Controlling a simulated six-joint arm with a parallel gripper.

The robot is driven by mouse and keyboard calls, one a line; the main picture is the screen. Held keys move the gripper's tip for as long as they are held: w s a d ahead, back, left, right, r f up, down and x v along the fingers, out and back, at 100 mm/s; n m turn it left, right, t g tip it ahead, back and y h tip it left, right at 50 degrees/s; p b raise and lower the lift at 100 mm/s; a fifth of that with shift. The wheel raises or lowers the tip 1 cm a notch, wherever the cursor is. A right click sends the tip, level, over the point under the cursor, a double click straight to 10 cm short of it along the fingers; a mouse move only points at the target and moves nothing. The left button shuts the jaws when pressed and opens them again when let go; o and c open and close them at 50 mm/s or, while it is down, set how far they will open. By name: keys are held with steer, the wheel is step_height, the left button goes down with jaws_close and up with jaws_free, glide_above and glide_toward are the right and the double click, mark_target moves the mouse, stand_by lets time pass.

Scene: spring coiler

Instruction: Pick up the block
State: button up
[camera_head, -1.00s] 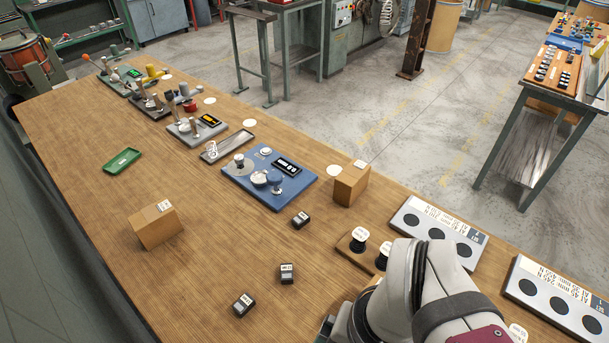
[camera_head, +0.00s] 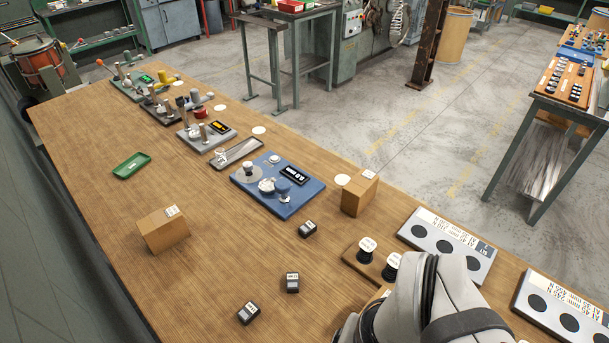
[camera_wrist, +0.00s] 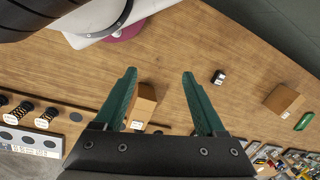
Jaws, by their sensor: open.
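Which block is meant cannot be told. Two wooden blocks with white labels stand on the bench, one at left (camera_head: 165,231) and one at the right edge (camera_head: 357,197). Three small dark labelled blocks lie between and nearer: one (camera_head: 307,229), a second (camera_head: 291,282) and a third (camera_head: 248,313). My gripper (camera_wrist: 158,73) is open and empty in the wrist view, its green fingers apart. The head view does not show my gripper.
The blue device (camera_head: 277,185) and green tray (camera_head: 131,165) sit farther up the bench (camera_head: 80,125). Two dark springs (camera_head: 366,250) stand on a wooden base at right, near a grey plate with holes (camera_head: 447,240). Bare wood surrounds the dark blocks.

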steer(key=n+t+h, duration=0.8)
steer(key=n+h, duration=0.4)
steer(key=n, duration=1.9)
glide_above(308, 226)
steer(key=s+a, duration=1)
steer(key=a, duration=0.1)
steer(key=f, duration=1.6)
steer(key=shift+w+f, duration=0.2)
steer(key=shift+f, duration=0.15)
steer(key=shift+t, duration=0.4)
steer(key=x, duration=1.5)
steer(key=shift+w+r, duration=0.1)
steer(key=shift+r, duration=0.1)
steer(key=shift+w+d+f, duration=0.15)
steer(key=shift+w+d, duration=0.1)
jaws_close()
